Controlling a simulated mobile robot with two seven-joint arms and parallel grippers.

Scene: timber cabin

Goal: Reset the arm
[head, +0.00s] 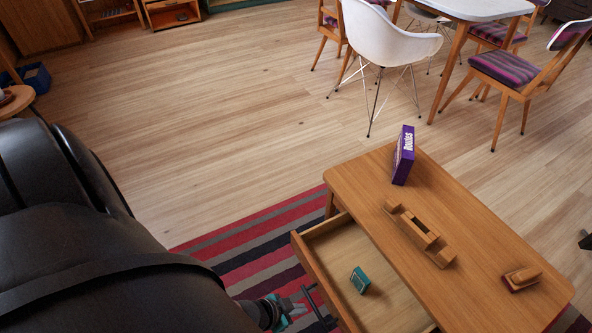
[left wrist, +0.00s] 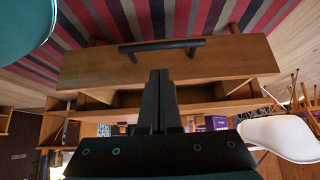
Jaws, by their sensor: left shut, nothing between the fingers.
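My left gripper (head: 296,303) is at the bottom of the head view, beside the front of the coffee table's open drawer. In the left wrist view its two dark fingers (left wrist: 161,75) are pressed together with nothing between them. The fingers point at the wooden drawer front (left wrist: 230,62). The black bar handle (left wrist: 162,46) lies just beyond the fingertips in that view and is not held; I cannot tell whether they touch the drawer. My right gripper is not in view.
The drawer (head: 335,250) stands open with a small teal box (head: 360,280) inside. The coffee table (head: 490,250) carries a purple box (head: 403,155) and wooden pieces (head: 420,233). A striped rug (head: 250,250) lies below. A white chair (head: 375,35) stands behind; the floor at upper left is clear.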

